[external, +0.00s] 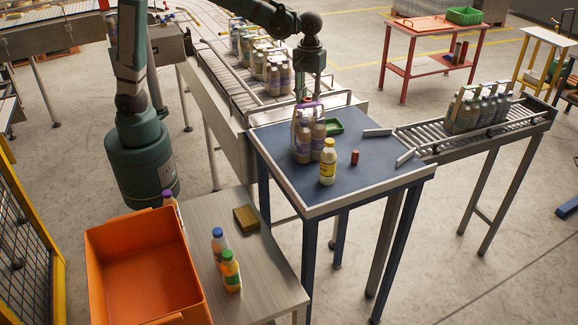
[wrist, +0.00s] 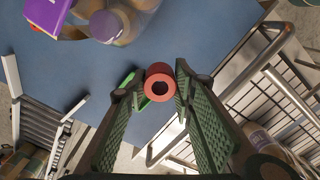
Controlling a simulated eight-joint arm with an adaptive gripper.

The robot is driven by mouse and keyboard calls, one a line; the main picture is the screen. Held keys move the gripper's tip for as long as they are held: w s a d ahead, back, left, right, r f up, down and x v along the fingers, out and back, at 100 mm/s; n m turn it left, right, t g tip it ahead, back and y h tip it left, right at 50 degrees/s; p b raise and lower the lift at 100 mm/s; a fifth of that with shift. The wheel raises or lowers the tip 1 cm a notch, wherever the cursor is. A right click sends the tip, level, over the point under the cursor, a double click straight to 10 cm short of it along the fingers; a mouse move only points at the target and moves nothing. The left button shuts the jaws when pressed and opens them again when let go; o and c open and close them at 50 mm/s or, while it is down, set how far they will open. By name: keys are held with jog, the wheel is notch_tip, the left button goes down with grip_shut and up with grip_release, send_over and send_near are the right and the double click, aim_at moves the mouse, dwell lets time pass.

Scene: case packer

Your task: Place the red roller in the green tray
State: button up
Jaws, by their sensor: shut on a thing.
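My gripper (wrist: 160,88) is shut on a red roller (wrist: 158,72), a short cylinder with a dark hole, held between the fingertips in the wrist view. In the external view my gripper (external: 303,93) is behind the purple-topped bottle carrier (external: 302,142), and the held roller is hidden there. The green tray (external: 333,127) lies on the blue table, right of the carrier. It shows partly behind the left finger in the wrist view (wrist: 128,78). I cannot tell the roller's exact height above the table. Another small red cylinder (external: 355,157) stands on the table.
A yellow-labelled bottle (external: 328,162) stands in front of the carrier. White guide rails (external: 378,132) lie at the table's right edge, beside a roller conveyor (external: 470,125). A metal rail (wrist: 285,90) runs close by on the right in the wrist view.

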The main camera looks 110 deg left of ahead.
send_over(331, 127)
jog(key=s+d, duration=0.2)
jog(key=d, duration=0.1)
jog(key=shift+r+m+b, duration=0.3)
jog(key=shift+r+b, duration=0.1)
jog(key=shift+f, duration=2.9)
jog(key=shift+f+p, duration=0.3)
jog(key=shift+f, duration=1.8)
jog(key=shift+f, duration=0.3)
jog(key=o, duration=0.9)
jog(key=shift+r, duration=0.15)
